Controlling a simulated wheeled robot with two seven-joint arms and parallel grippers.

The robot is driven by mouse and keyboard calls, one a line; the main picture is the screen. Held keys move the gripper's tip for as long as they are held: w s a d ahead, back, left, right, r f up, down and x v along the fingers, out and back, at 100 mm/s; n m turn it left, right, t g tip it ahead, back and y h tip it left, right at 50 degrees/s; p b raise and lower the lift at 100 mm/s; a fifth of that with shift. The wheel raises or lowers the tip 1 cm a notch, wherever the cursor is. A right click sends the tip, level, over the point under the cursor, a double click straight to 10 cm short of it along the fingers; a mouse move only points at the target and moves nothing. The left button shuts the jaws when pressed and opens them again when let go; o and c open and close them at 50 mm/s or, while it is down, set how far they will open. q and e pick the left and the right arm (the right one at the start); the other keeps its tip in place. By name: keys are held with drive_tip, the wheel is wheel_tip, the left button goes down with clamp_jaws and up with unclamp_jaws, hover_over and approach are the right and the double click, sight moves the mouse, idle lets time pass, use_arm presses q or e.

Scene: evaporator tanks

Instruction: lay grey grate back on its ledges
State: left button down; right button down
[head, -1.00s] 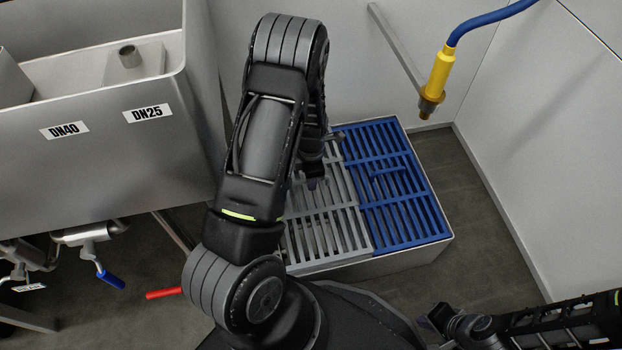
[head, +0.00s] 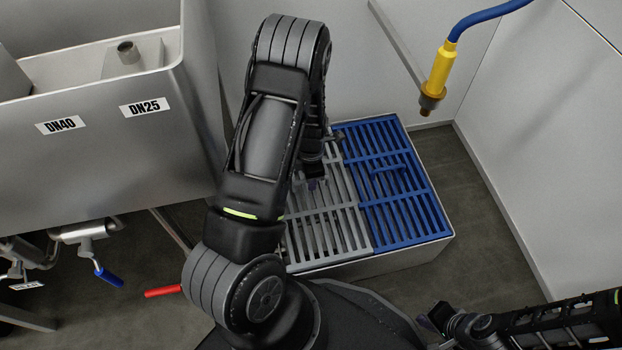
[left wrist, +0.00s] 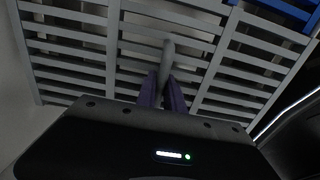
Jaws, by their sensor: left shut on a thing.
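The grey grate (head: 325,221) lies over the left part of a low metal box, beside the blue grate (head: 397,190). In the head view it looks about level with the blue one, but my left arm hides much of its left side. My left gripper (head: 312,180) is over the grate's middle, pointing down. In the left wrist view its purple fingers (left wrist: 163,92) are shut on the upright handle (left wrist: 168,52) of the grey grate (left wrist: 75,62). The ledges are hidden. My right gripper (head: 432,325) is at the lower right, away from the box; its jaws are too small to read.
The box's pale rim (head: 345,266) shows at the front. A steel tank (head: 95,125) labelled DN40 and DN25 stands at left, with valves below and a red handle (head: 163,292). A yellow nozzle (head: 438,75) hangs on a blue hose above the box. White walls close the back and right.

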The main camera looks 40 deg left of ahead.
use_arm(q)
drive_tip(key=shift+f+b, duration=0.4)
drive_tip(key=shift+f, duration=0.35)
idle(0.4)
drive_tip(key=c, duration=1.4)
unclamp_jaws()
drive_tip(key=shift+o, duration=0.2)
drive_tip(key=shift+r, duration=0.25)
wheel_tip(320, 180, up, 7)
drive_tip(key=p, duration=0.3)
drive_tip(key=shift+r, duration=0.15)
